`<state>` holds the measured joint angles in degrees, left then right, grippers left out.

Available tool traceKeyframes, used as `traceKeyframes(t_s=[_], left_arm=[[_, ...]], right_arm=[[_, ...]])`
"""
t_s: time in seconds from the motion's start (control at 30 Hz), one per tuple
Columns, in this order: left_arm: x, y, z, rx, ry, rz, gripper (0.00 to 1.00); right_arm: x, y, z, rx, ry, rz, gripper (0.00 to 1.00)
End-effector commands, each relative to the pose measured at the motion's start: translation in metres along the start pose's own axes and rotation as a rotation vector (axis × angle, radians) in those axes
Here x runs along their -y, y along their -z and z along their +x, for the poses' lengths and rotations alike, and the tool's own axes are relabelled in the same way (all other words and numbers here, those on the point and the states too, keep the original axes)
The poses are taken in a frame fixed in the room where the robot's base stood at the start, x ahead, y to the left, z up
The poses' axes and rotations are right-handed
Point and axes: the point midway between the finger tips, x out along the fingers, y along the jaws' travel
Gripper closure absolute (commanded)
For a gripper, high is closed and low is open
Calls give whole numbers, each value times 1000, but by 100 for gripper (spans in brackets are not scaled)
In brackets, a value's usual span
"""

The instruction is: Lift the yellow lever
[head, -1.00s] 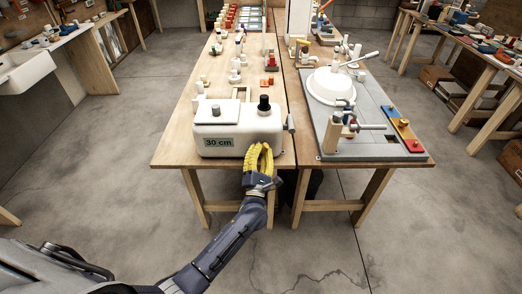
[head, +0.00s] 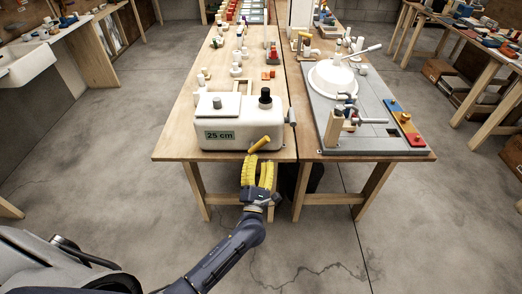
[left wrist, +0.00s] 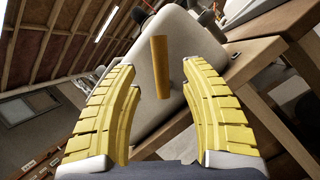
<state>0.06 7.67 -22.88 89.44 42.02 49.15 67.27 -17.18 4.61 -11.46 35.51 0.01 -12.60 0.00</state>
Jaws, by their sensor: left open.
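The yellow lever (head: 260,144) is a short bar on the front of a white box-shaped heater (head: 225,120) at the near end of the left table. In the head view it slants up to the right. My left gripper (head: 257,161), with ribbed yellow fingers, is open and empty just below and in front of it. In the left wrist view the lever (left wrist: 160,67) shows between the two spread fingers, beyond them and touching neither. The lever's joint with the heater is not clear. My right gripper is not in view.
The heater carries a "25 cm" label (head: 219,136), a black knob (head: 265,96) and a grey cap (head: 217,102). A grey board (head: 370,142) with a white dome (head: 332,84) lies on the right table. The floor in front is clear.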

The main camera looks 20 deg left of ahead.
Motion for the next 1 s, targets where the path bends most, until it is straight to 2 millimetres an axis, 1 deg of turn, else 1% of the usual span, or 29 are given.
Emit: traceKeyframes(t_s=[0.03,0.2,0.4,0.57,1.0], left_arm=[[0,0,-9,-1,1,1,55],[0,0,-30,-1,1,1,55],[0,0,-44,0,-1,0,55],[0,0,-46,0,-1,0,55],[0,0,-46,0,-1,16,55]], right_arm=[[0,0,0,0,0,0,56],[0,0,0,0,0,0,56],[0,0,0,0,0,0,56],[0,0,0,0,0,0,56],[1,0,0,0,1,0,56]])
